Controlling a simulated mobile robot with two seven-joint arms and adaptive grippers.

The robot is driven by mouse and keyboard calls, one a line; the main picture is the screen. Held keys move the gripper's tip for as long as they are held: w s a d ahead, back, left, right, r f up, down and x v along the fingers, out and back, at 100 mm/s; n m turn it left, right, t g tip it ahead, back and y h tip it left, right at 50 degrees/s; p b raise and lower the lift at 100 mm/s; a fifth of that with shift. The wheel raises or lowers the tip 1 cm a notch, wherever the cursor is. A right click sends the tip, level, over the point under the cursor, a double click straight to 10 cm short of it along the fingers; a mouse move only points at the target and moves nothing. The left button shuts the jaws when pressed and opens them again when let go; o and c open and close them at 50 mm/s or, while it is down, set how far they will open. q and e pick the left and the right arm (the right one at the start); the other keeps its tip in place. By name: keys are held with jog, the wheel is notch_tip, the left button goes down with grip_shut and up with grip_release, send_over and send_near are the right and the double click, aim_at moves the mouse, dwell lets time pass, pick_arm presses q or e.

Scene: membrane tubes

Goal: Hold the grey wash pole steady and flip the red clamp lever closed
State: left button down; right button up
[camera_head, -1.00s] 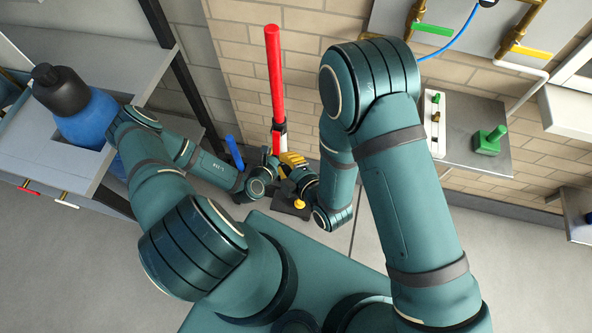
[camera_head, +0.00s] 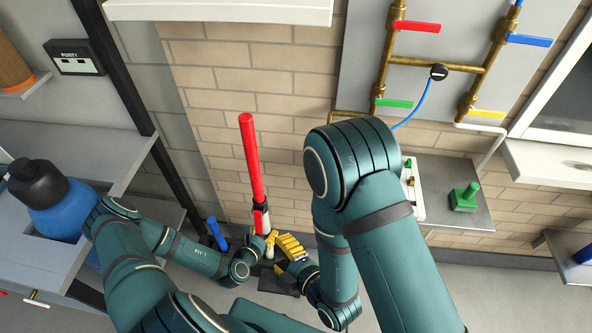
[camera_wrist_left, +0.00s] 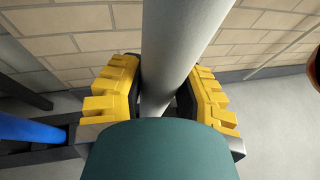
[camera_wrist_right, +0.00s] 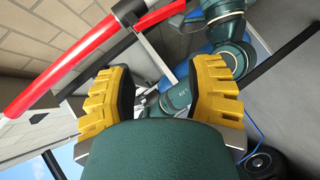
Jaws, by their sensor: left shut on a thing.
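The grey wash pole (camera_wrist_left: 175,45) runs between the two yellow fingers of my left gripper (camera_wrist_left: 163,85), which is shut on it. In the head view the left gripper (camera_head: 268,245) is below a long red tube (camera_head: 251,160). A short red piece that looks like the clamp lever (camera_head: 259,219) sits at the tube's lower end. In the right wrist view a thinner red bar, probably the lever (camera_wrist_right: 165,14), is beyond the fingers, beside a black clamp part. My right gripper (camera_wrist_right: 163,78) is open, with nothing visible held between its fingers. It is close to the left gripper.
A blue upright (camera_head: 217,234) stands left of the pole. A blue bottle (camera_head: 62,212) sits in the left bench. A brass pipe panel with coloured valve handles (camera_head: 416,26) is on the wall.

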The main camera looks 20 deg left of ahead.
jog(key=w+a+r+m+t+h, duration=0.2)
jog(key=w+a+m+t+h, duration=0.25)
jog(key=m, duration=0.55)
jog(key=m+g+h, duration=0.3)
jog(key=m+h, duration=0.3)
jog(key=m, duration=0.7)
send_near(258, 221)
jog(key=shift+t, duration=0.25)
jog(key=x, duration=0.9)
jog(key=shift+f, duration=0.35)
jog(key=shift+o, duration=0.2)
grip_shut()
